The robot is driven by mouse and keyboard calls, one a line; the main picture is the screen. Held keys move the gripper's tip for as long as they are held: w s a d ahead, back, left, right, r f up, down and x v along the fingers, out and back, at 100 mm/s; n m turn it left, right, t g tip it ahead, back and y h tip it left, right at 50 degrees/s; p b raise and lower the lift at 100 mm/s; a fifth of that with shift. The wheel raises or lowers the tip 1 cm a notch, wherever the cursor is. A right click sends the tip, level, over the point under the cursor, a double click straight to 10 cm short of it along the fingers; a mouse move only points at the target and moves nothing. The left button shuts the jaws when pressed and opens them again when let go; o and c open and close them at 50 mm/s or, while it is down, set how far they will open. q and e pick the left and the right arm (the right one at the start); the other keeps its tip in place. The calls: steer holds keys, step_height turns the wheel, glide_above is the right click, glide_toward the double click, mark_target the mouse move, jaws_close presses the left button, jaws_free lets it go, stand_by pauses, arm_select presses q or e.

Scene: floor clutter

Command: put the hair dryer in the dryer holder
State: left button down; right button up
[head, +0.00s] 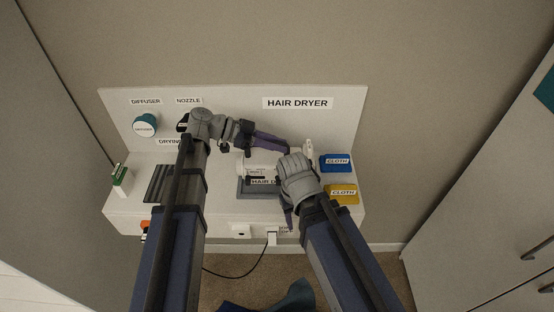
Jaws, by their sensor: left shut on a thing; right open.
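The dryer holder (243,189) is a grey block with a HAIR D… label, in the middle of the white shelf under the HAIR DRYER sign. The white hair dryer (256,170) shows at the holder, partly hidden by my grippers; I cannot tell how far it sits in. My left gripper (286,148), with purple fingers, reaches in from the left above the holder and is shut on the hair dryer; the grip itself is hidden. My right gripper (288,217) is open in front of the holder's right side, its wrist covering part of it.
A teal diffuser (145,126) is on the back panel. A green-topped box (122,176) stands at the left edge. A dark cord (249,269) hangs below the shelf front. Cabinets flank the shelf.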

mark_target(277, 156)
arm_select(q)
steer(key=shift+f+b, duration=1.8)
steer(key=shift+f, duration=0.15)
steer(key=c, duration=0.8)
jaws_free()
steer(key=shift+o, duration=0.2)
steer(key=shift+r, duration=0.3)
steer(key=p+v, duration=0.4)
steer(key=v, duration=0.6)
steer(key=shift+a+r, duration=0.1)
steer(key=shift+a, duration=0.15)
steer(key=shift+a+r+p, duration=0.2)
steer(key=shift+a+p, duration=0.1)
steer(key=shift+a, duration=0.35)
